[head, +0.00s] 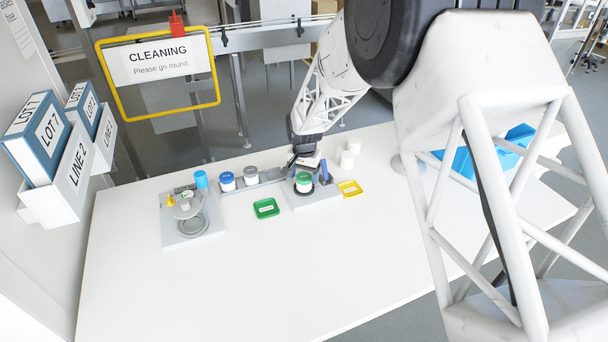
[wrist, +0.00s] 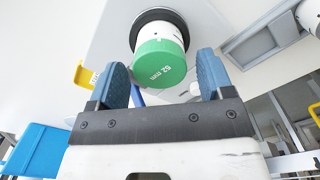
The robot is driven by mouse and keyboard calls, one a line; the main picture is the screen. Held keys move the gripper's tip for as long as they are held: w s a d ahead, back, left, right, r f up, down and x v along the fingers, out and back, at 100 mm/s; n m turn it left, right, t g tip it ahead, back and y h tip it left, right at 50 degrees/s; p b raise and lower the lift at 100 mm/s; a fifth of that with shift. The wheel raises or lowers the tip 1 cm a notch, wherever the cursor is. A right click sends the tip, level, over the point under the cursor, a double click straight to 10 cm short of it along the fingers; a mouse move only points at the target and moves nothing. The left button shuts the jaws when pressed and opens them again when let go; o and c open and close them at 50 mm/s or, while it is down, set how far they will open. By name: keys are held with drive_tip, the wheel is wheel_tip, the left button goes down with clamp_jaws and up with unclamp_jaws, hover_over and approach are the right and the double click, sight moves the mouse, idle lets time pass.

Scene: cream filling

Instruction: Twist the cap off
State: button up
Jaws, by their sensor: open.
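A white jar with a green cap (head: 304,178) stands upright in a dark round holder on a light grey block (head: 303,199). Gaps show between the fingers and the cap, and nothing is held. From the head view I cannot tell how high the fingertips are against the cap.
Blue-capped (head: 227,181) and grey-capped (head: 251,175) jars stand to the left. A green tray (head: 266,208) and a yellow tray (head: 350,188) flank the block. White containers (head: 347,160) stand behind. A grey fixture (head: 191,219) sits left. The front table is clear.

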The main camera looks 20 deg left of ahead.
drive_tip(key=m, duration=0.5)
drive_tip(key=shift+m, duration=0.4)
drive_tip(key=m, duration=0.5)
idle(0.5)
drive_tip(key=shift+c, duration=0.3)
drive_tip(key=c, duration=0.8)
drive_tip(key=shift+r, duration=0.3)
drive_tip(key=shift+c, duration=0.3)
drive_tip(key=shift+f, duration=0.25)
